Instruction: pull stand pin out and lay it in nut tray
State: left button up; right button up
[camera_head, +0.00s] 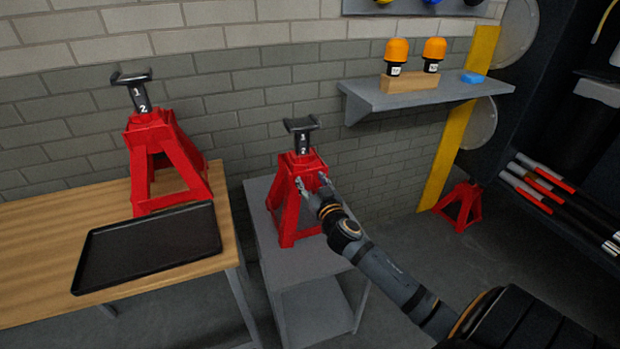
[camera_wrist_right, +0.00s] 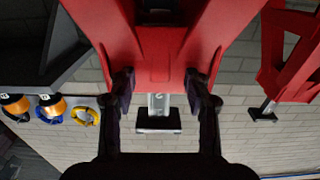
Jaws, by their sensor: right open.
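A red jack stand (camera_head: 287,205) with a dark numbered post (camera_head: 301,140) stands upright on a grey table. My right gripper (camera_head: 311,182) is at the upper part of this stand, its fingers open and empty. In the right wrist view, which looks upside down, the open fingers (camera_wrist_right: 160,82) straddle the red body (camera_wrist_right: 155,60) and the numbered post (camera_wrist_right: 158,104) shows between them. I cannot make out a pin in either view. A flat black tray (camera_head: 150,248), empty, lies on the wooden table. My left gripper is not in view.
Another red stand (camera_head: 165,165) stands behind the tray on the wooden table (camera_head: 40,235). A smaller red stand (camera_head: 461,207) is on the floor. A wall shelf (camera_head: 420,95) holds two orange-capped bottles. A gap separates the wooden table from the grey table (camera_head: 300,262).

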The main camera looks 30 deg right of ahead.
jog(key=shift+w, duration=0.35)
grip_shut()
jog(key=shift+s, duration=0.1)
jog(key=shift+b+v, duration=0.35)
jog(key=shift+v, duration=2.3)
jog(key=v, duration=0.2)
jog(key=shift+s, duration=0.4)
